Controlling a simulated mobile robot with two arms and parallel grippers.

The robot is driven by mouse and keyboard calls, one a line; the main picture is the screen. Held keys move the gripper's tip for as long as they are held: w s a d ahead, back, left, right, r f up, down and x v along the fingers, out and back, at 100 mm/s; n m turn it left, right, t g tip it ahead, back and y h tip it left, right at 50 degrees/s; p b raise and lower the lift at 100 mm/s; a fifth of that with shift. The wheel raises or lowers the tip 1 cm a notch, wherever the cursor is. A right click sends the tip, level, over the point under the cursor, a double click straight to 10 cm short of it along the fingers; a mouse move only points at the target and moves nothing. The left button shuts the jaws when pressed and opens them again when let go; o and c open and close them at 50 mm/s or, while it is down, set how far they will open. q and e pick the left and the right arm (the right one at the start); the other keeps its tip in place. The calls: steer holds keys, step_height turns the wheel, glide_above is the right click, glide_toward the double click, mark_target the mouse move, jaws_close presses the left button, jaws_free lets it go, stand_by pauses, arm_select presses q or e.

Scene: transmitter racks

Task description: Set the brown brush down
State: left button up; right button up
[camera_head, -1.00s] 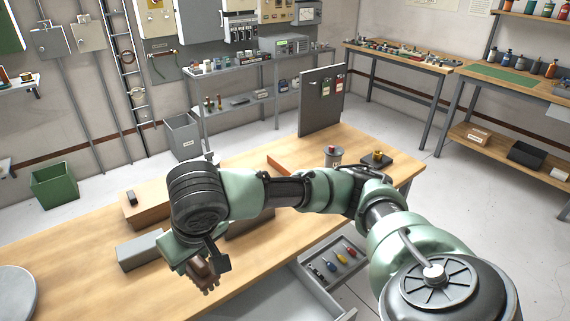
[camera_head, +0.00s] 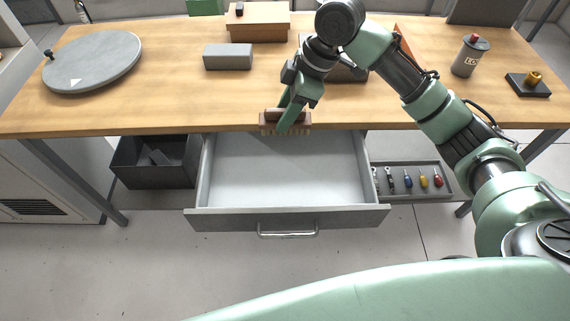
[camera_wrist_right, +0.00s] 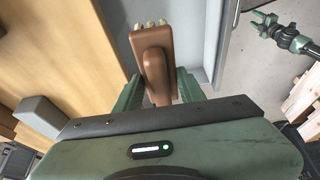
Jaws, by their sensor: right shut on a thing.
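The brown brush (camera_head: 270,117) has a wooden back and pale bristles. My right gripper (camera_head: 287,122) is shut on it at the table's front edge, above the open drawer, with the bristles facing down. The right wrist view shows the brush (camera_wrist_right: 153,62) between the two green fingers of my right gripper (camera_wrist_right: 156,92). I cannot tell whether the brush touches the table (camera_head: 170,105). The grey drawer (camera_head: 285,175) is pulled out and looks empty. A green arm, seemingly my left one, shows at the right of the wrist view; its gripper (camera_wrist_right: 258,22) is too small to read.
On the table are a round grey plate (camera_head: 95,62), a grey block (camera_head: 228,56), a brown box (camera_head: 258,22), a canister (camera_head: 469,56) and a black base with a brass knob (camera_head: 528,85). A tool tray (camera_head: 410,180) lies right of the drawer, a dark bin (camera_head: 155,163) left.

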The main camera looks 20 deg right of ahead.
step_height(320, 180, down, 20)
steer(key=shift+s+d+r, duration=0.1)
steer(key=shift+s, duration=0.05)
arm_select(q)
steer(key=shift+s+d+f, duration=0.2)
steer(key=shift+s+f, duration=0.15)
steer(key=shift+s, duration=0.15)
steer(key=shift+b, duration=0.3)
arm_select(e)
steer(key=o, duration=1.3)
arm_select(q)
steer(key=shift+r, duration=0.2)
arm_select(e)
steer(key=v, duration=1.2)
